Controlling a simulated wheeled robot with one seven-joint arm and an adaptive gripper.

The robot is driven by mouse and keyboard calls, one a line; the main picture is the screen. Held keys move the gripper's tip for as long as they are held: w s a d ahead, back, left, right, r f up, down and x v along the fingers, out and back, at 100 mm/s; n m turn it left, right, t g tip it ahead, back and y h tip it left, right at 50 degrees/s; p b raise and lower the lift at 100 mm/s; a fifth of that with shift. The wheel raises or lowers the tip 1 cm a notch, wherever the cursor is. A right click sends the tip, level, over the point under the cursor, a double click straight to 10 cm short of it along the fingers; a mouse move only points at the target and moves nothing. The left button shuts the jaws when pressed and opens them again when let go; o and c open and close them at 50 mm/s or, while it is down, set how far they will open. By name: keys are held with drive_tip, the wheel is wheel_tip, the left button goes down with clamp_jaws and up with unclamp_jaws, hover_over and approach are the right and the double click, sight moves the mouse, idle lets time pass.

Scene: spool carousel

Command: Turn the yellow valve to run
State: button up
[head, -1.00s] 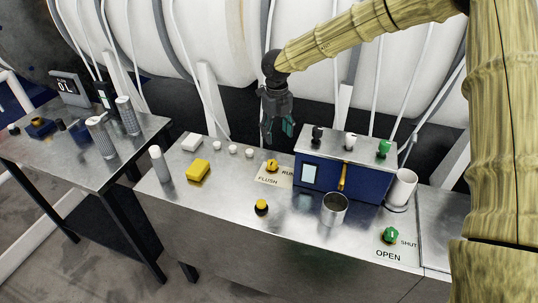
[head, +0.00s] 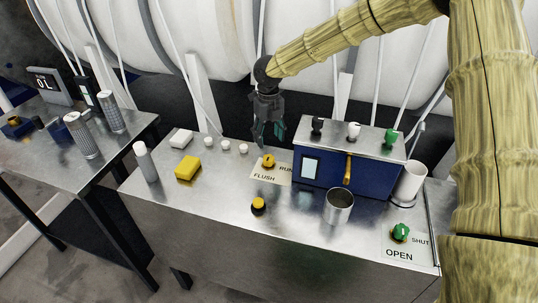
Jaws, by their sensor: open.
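The yellow valve (head: 268,161) is a small round knob on a pale label plate (head: 271,172) on the steel counter. The plate reads FLUSH at its lower left and RUN at its right. The exact way the knob points is too small to tell. My gripper (head: 267,142) hangs fingers down just above and behind the valve in the picture, open, with nothing between its fingers. I cannot tell whether the fingertips touch the knob; a small gap seems to show.
A blue box (head: 330,174) with black, white and green knobs on top stands right of the valve. A metal cup (head: 339,206), a yellow-topped button (head: 258,206), a yellow block (head: 188,167) and a green valve (head: 400,232) are also on the counter (head: 215,209). White tanks stand behind.

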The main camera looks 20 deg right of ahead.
sight(269, 157)
wheel_tip(269, 157, down, 9)
drive_tip(key=shift+r+p, duration=0.15)
drive_tip(key=shift+p, duration=0.85)
drive_tip(key=shift+c, duration=0.5)
drive_tip(key=c, duration=1)
